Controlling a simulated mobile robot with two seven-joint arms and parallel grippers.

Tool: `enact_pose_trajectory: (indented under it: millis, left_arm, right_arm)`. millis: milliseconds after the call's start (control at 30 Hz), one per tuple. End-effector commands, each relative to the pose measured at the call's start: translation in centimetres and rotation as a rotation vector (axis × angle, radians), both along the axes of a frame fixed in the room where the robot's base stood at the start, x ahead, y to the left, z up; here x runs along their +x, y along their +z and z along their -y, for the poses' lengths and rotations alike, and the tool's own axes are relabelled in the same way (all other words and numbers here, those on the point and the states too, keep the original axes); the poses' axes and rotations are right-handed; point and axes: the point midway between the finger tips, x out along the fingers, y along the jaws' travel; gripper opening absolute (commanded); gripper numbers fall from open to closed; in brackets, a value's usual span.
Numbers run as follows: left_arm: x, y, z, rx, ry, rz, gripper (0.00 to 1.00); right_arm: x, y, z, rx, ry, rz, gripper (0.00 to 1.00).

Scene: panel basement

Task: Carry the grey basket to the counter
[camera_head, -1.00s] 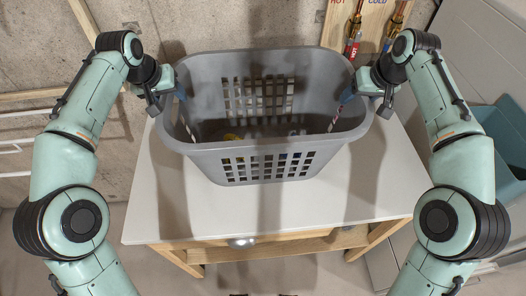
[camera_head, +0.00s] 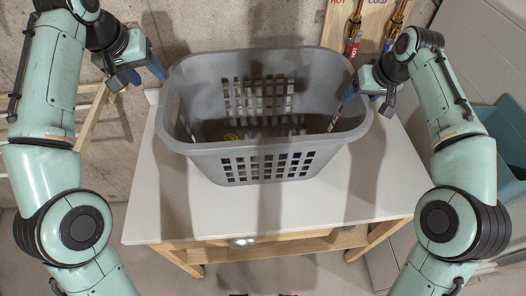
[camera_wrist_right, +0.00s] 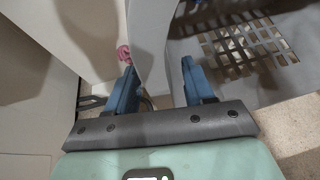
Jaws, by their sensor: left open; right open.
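The grey basket (camera_head: 206,160) stands upright on the white counter (camera_head: 270,215) in the head view. A few small coloured items show in its bottom, mostly in shadow. My left gripper (camera_head: 143,76) is open and empty, up and to the left of the basket's left rim, with a gap between them. My right gripper (camera_head: 362,87) is open at the basket's right rim, with one finger over the inside. In the right wrist view its open fingers (camera_wrist_right: 160,82) straddle a pale grey edge beside the slotted basket wall (camera_wrist_right: 215,25); contact cannot be told.
A concrete wall stands behind the counter. A wooden board with copper pipes and red and blue valves (camera_head: 352,48) is at the back right. Pale machines (camera_head: 485,50) and a blue-grey bin (camera_head: 505,135) are at the right. The counter's front part is clear.

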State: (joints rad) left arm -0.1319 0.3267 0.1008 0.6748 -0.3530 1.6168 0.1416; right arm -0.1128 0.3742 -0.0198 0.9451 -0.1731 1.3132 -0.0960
Motion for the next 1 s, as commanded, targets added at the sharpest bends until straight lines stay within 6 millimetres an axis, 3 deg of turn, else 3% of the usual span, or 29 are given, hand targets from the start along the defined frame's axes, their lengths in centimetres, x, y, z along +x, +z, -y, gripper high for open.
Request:
enact_pose_trajectory:
  millis: [433, 700, 1000]
  left_arm:
    - [0.0, 0.0, 0.0, 0.0, 0.0, 0.0, 0.53]
    - [0.0, 0.0, 0.0, 0.0, 0.0, 0.0, 0.53]
    - [0.0, 0.0, 0.0, 0.0, 0.0, 0.0, 0.53]
  right_arm:
    - [-3.3, 8.3, 1.6, 0.001, -0.001, 0.005, 0.53]
    - [-4.1, 10.1, 1.9, 0.0, 0.001, 0.001, 0.53]
    - [-4.3, 10.3, 2.0, 0.0, 0.001, 0.0, 0.53]
